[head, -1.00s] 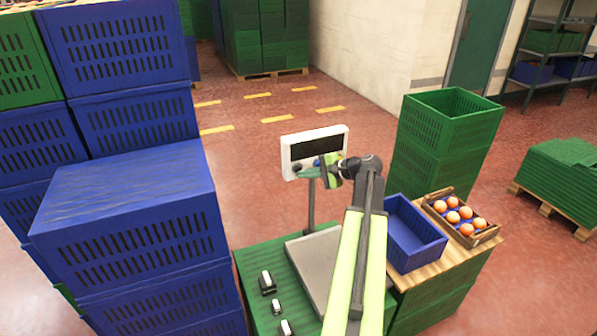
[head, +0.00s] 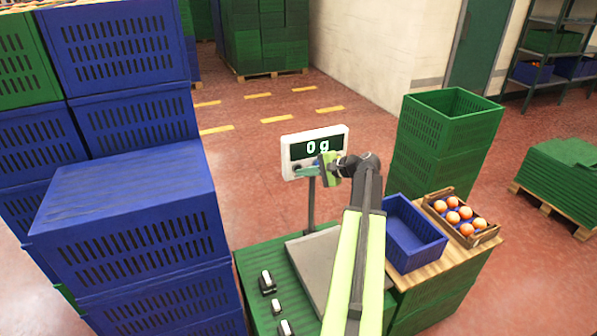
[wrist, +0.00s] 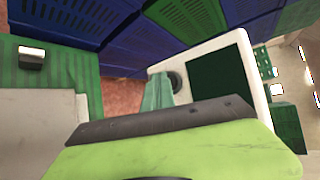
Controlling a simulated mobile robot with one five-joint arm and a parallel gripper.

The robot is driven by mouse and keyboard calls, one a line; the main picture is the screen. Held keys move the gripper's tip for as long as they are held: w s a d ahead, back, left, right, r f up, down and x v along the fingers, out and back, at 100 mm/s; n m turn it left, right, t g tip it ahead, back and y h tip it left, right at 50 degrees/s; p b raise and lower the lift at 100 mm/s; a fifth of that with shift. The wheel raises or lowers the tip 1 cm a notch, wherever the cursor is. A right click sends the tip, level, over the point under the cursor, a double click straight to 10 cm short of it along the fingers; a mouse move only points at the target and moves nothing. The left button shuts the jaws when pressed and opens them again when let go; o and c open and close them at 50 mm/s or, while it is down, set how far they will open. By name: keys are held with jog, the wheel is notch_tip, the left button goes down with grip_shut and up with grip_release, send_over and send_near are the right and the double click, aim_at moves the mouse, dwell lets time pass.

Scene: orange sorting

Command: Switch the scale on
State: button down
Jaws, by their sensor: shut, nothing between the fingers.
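The scale's display (head: 314,148) is lit and reads "0 g" in the head view. Its white housing stands on a post above the empty grey weighing plate (head: 310,262). My gripper (head: 309,170) is shut and empty, in front of the lower part of the display housing. In the wrist view the fingertips (wrist: 157,92) are beside a round dark knob or button (wrist: 175,82) on the housing. I cannot tell whether they touch it. The dark screen (wrist: 220,82) shows no readable digits from this side.
A blue crate (head: 432,249) and a wooden box of oranges (head: 487,240) sit on a wooden top to the right. Several small weights (head: 267,283) lie left of the plate. Stacked blue crates (head: 130,222) stand at left, tall green crates (head: 448,140) at right.

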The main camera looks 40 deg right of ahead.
jog(key=shift+s+a, duration=0.35)
jog(key=shift+s, duration=0.55)
jog(key=s, duration=0.1)
jog(key=s+a, duration=0.1)
jog(key=s, duration=0.1)
jog(key=s+a, duration=0.1)
jog(key=shift+s, duration=0.3)
dwell(0.7)
